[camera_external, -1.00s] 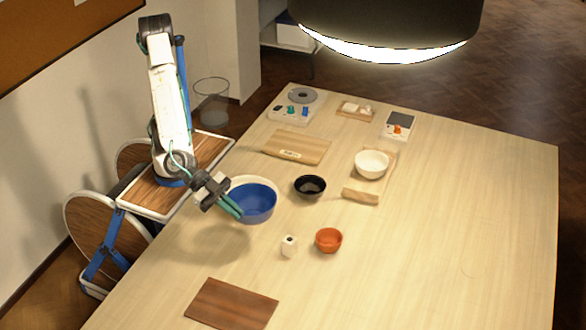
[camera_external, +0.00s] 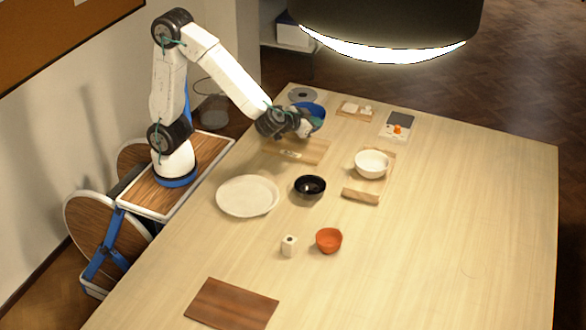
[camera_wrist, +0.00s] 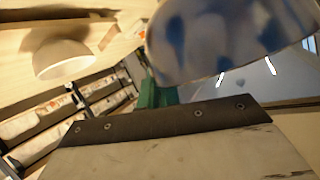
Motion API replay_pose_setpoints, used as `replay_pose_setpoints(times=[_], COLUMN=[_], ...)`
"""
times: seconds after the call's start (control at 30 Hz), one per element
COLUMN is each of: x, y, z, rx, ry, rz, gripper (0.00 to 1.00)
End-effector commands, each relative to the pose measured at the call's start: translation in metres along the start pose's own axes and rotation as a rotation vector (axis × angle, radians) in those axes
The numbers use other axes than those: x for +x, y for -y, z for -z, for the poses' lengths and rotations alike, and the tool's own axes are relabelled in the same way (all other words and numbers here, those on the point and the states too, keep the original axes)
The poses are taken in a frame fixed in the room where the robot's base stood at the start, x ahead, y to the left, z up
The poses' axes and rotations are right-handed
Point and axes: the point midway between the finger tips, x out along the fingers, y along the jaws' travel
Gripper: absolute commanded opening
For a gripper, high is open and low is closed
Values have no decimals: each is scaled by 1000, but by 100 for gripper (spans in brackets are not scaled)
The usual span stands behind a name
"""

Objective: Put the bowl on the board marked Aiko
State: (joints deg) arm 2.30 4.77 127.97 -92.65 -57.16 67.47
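The blue bowl (camera_external: 311,112) is at the back left of the table, raised off it and partly hidden behind my gripper (camera_external: 303,127). My gripper is shut on it. In the wrist view the bowl (camera_wrist: 225,38) fills the upper right, beside a green finger (camera_wrist: 158,88). A light wooden board (camera_external: 312,151) with a small pale label lies just below my gripper in the picture; the label is too small to read. A dark brown board (camera_external: 232,304) lies bare at the front.
A white plate (camera_external: 248,196), a black bowl (camera_external: 310,187), an orange bowl (camera_external: 329,240) and a small white block (camera_external: 289,246) stand mid-table. A grey scale (camera_external: 398,122) and a small tray (camera_external: 356,110) are at the back. The right side is clear.

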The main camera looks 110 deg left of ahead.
Motion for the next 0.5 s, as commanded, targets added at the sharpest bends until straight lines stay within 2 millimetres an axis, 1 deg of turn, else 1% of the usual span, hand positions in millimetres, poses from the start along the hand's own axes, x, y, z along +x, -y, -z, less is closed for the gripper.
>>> replay_pose_setpoints(times=[0.03,0.1,0.2,0.27,0.4,0.5], x=[7,9,8,11,19,22], y=[12,25,33,34,29,26], z=[0,-2,-10,-18,-36,-43], rx=[-19,-42,-59,-61,-58,-59], ry=[11,27,44,48,50,49], rz=[44,96,143,152,148,147], gripper=[0,0,0,0,0,0])
